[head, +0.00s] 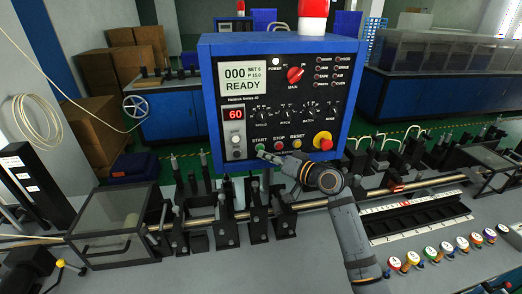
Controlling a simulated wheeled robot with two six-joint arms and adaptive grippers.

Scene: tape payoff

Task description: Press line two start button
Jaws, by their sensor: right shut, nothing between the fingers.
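A blue control box (204,68) with a black front panel stands at the centre. Its screen (240,79) reads 000 and READY. I see no line number that I can read on the panel. My left gripper is not in view.
A red mushroom button on yellow (323,141) sits right of RESET. A metal rod (313,204) with black clamps runs below the box. A clear-sided guard box (110,222) stands left. Several coloured round tags (429,252) lie at lower right. A second blue machine (172,112) stands behind.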

